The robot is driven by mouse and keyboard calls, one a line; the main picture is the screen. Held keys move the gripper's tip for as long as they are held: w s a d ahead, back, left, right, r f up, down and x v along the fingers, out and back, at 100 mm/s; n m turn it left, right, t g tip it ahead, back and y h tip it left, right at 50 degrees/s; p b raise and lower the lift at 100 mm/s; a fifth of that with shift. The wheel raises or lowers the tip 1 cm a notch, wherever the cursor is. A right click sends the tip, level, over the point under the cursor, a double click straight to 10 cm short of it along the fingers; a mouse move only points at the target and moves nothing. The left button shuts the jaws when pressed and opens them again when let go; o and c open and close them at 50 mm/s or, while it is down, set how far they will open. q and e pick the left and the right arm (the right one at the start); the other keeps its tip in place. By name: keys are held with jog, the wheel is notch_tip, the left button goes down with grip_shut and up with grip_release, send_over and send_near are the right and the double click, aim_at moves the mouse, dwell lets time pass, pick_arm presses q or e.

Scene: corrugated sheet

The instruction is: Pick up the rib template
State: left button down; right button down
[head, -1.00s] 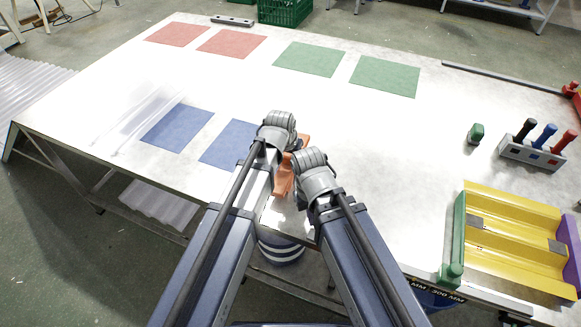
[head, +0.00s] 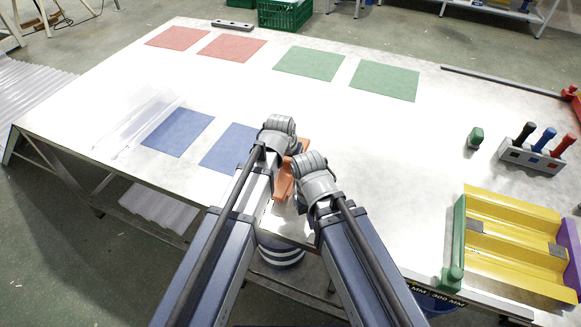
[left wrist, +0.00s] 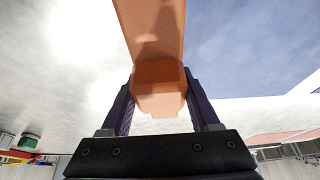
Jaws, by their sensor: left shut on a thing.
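An orange piece, which I take to be the rib template (head: 286,186), shows in the head view between my two wrists, near the table's front edge. My wrists partly cover it. In the left wrist view the orange piece (left wrist: 155,75) sits between the fingers of my left gripper (left wrist: 160,98), which is shut on its thick, block-like end. A flatter part runs on to the top edge of that view. My right gripper (head: 304,199) is beside the orange piece, mostly hidden under its own wrist, so its jaws cannot be made out.
Blue (head: 178,132), red (head: 177,38) and green (head: 384,80) squares mark the table (head: 390,150). Clear sheets lie at left. At right are a yellow corrugated piece (head: 520,225) with a green end (head: 452,245), a tool holder (head: 532,158) and a small green object (head: 475,137).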

pick_arm(q)
jog(key=shift+r, duration=0.1)
pick_arm(e)
jog(key=shift+r, duration=0.1)
